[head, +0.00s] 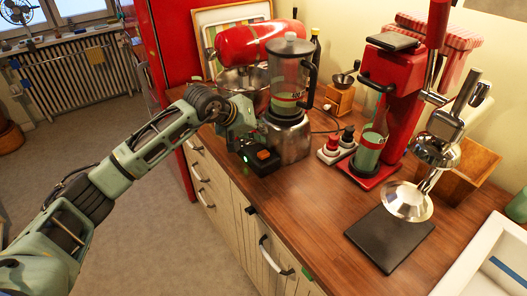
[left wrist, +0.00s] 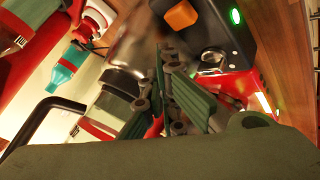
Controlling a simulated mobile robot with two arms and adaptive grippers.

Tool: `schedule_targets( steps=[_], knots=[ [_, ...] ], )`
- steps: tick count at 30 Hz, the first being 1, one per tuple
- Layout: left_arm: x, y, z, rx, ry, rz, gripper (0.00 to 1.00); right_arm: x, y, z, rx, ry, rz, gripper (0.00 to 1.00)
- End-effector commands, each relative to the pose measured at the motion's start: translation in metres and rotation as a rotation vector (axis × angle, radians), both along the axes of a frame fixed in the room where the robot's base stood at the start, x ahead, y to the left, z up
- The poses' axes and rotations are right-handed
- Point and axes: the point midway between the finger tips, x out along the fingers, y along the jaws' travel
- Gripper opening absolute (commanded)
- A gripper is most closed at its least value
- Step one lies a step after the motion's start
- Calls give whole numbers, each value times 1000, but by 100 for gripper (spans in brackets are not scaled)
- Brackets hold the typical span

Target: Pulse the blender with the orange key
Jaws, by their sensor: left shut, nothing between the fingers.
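The blender stands on the wooden counter, with a clear lidded jar (head: 288,80) over a silver base (head: 292,138). A black control box at the front of the base carries the orange key (head: 263,155) and a lit green light. In the left wrist view the orange key (left wrist: 181,14) shows at the top, beside the green light. My left gripper (head: 242,128) is shut and empty, just behind and left of the key in the head view. In the left wrist view its fingers (left wrist: 172,62) are below the key; contact with it is not visible. My right gripper is not in view.
A red stand mixer (head: 258,41) stands behind the blender. Small red and black knobbed items (head: 338,143), a red press with a bottle (head: 386,110) and a chrome press (head: 410,200) over a dark mat stand to the right. The front middle of the counter (head: 310,215) is clear.

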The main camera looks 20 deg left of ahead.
Motion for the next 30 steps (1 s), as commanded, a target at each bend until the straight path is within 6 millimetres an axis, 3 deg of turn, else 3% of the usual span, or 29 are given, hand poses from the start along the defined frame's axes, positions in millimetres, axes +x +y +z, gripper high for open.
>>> schedule_targets(
  steps=[9,30],
  knots=[
    [0,-1,28,0,1,-2,0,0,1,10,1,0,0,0],
    [0,0,28,0,2,-1,0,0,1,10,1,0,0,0]
  ],
)
